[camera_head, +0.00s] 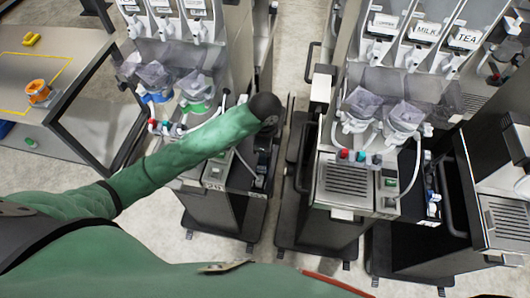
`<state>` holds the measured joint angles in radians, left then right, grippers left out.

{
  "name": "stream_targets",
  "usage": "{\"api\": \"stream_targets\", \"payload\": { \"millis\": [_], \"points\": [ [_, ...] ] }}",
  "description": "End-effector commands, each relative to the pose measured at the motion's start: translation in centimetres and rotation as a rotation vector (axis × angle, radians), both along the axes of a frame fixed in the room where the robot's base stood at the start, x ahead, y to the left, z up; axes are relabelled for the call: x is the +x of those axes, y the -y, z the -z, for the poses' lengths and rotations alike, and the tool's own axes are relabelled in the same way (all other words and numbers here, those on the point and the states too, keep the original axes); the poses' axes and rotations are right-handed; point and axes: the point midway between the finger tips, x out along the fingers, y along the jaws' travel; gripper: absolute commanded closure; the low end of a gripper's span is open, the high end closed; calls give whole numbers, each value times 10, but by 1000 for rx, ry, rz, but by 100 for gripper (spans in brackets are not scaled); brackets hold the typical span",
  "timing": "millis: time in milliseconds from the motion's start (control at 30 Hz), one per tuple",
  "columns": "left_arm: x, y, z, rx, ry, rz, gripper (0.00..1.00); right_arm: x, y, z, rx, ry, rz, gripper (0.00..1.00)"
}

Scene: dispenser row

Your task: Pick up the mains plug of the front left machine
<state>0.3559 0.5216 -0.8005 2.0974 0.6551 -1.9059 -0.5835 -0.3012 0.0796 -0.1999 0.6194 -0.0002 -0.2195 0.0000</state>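The front left machine (215,172) is a grey dispenser with clear hoppers on top. My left arm reaches across it from the left, and its dark wrist bends down at the machine's right side. My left gripper (262,165) points down into the dark recess there. Its fingers are small and dark, so I cannot tell whether they are open or shut. Small white and blue parts (259,182) lie in the recess close to the gripper. I cannot make out the mains plug for certain. My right gripper is not in view.
A second dispenser (345,185) stands to the right across a narrow gap, with similar small parts (432,207) in its side recess. Another machine (500,220) stands at the far right. A workbench (60,72) with an orange object (38,92) is at left.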

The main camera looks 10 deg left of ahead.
Motion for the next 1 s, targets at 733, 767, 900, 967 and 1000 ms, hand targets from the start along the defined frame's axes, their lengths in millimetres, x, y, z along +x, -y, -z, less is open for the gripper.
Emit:
{"api": "stream_targets", "payload": {
  "millis": [733, 767, 900, 967, 1000],
  "points": [
    [0, 0, 24, 0, 1, 0, 100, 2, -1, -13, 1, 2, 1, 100],
    [0, 0, 24, 0, 1, 0, 100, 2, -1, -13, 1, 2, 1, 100],
    [0, 0, 24, 0, 1, -1, 100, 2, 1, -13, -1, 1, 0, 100],
    [0, 0, 23, 0, 1, -1, 100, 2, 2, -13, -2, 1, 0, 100],
    [0, 0, 23, -1, 1, -1, 100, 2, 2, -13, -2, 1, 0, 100]
  ]
}}
